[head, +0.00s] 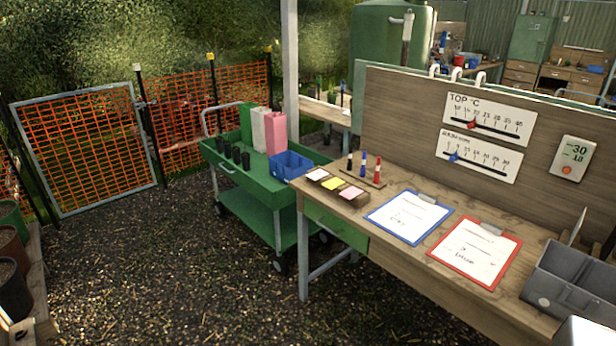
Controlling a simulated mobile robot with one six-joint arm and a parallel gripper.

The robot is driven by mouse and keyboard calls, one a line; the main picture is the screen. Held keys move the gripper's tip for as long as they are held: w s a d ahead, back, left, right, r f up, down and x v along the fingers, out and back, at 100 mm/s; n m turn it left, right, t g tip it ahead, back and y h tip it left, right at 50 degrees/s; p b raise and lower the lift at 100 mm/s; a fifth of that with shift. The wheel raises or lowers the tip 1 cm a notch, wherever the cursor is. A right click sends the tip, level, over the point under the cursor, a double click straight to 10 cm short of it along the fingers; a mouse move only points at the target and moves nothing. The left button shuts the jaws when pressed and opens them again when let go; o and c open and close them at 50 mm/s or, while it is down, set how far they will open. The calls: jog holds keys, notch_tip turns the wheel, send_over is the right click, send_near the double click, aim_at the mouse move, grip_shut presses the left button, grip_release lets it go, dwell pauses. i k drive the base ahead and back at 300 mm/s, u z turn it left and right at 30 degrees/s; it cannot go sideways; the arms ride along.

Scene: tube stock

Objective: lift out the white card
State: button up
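A small white card (318,174) lies at the left end of a low wooden holder (345,202) on the near left corner of the wooden bench. I cannot tell how deep the cards sit or how many are in each place. My gripper is not in view.
Black, blue and red markers (377,171) stand upright behind the holder. Blue (385,236) and red (437,251) clipboards lie to its right, then a grey bin (560,285). A green trolley (250,184) with a blue crate (290,168) stands left. Gravel floor lies open in front.

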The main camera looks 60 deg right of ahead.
aim_at(318, 175)
jog(key=u, duration=0.05)
jog(key=i, duration=1.65)
jog(key=z, duration=0.3)
jog(key=i, duration=0.8)
jog(key=z, duration=0.7)
jog(key=i, duration=0.55)
jog(key=z, duration=0.85)
jog(key=i, duration=0.8)
jog(key=z, duration=0.45)
